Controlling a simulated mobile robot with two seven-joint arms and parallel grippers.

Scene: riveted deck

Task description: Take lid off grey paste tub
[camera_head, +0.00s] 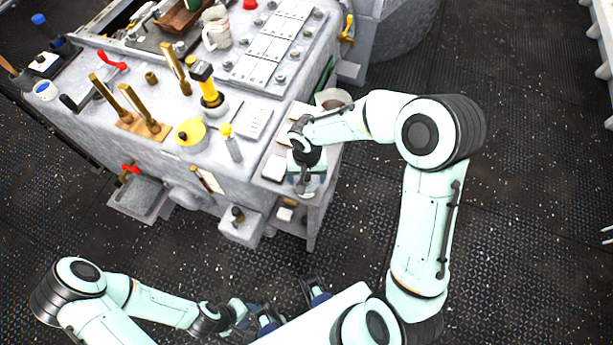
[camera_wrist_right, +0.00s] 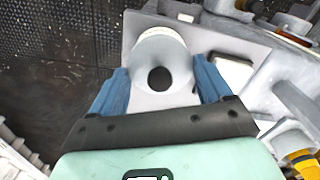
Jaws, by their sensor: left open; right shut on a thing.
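The grey paste tub (camera_wrist_right: 160,42) shows in the right wrist view as a round grey body with a pale band. Its grey lid (camera_wrist_right: 184,78) has a dark round knob and faces the camera. My right gripper (camera_wrist_right: 163,82) has its blue fingers on both sides of the lid and is shut on it. In the head view my right gripper (camera_head: 306,178) is over the low side shelf and hides most of the tub. Whether the lid and tub are apart cannot be told. My left gripper (camera_head: 290,304) is open and empty near my body, away from the bench.
The grey bench (camera_head: 100,170) holds a yellow-lidded pot (camera_head: 191,133), a yellow-topped bottle (camera_head: 231,146), brass handles (camera_head: 130,103) and a mug (camera_head: 215,30). Dark floor right of the bench is clear.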

